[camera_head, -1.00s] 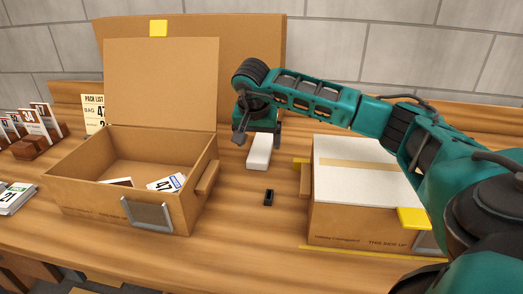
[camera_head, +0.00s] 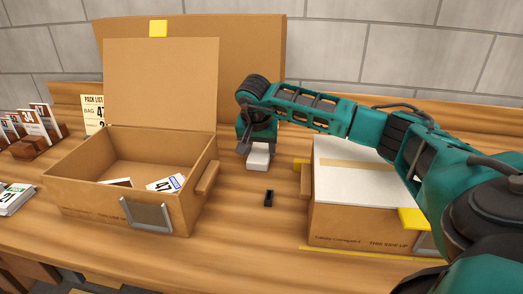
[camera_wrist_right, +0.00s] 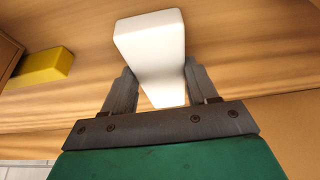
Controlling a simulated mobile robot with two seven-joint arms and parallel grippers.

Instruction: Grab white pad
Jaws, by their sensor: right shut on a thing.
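The white pad (camera_head: 258,160) is a small white block on the wooden table, between the open cardboard box and the closed box. It also shows large in the right wrist view (camera_wrist_right: 150,48). My right gripper (camera_head: 258,145) is over the far part of the pad. In the right wrist view its two grey fingers (camera_wrist_right: 158,88) sit against either side of the pad, shut on it. The gripper hides part of the pad in the head view. My left gripper is not in view.
The open cardboard box (camera_head: 95,190) stands left with cards inside. The closed box (camera_head: 360,222) with a white top stands right. A small black object (camera_head: 268,198) lies in front of the pad. Card stands (camera_head: 38,130) are at far left.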

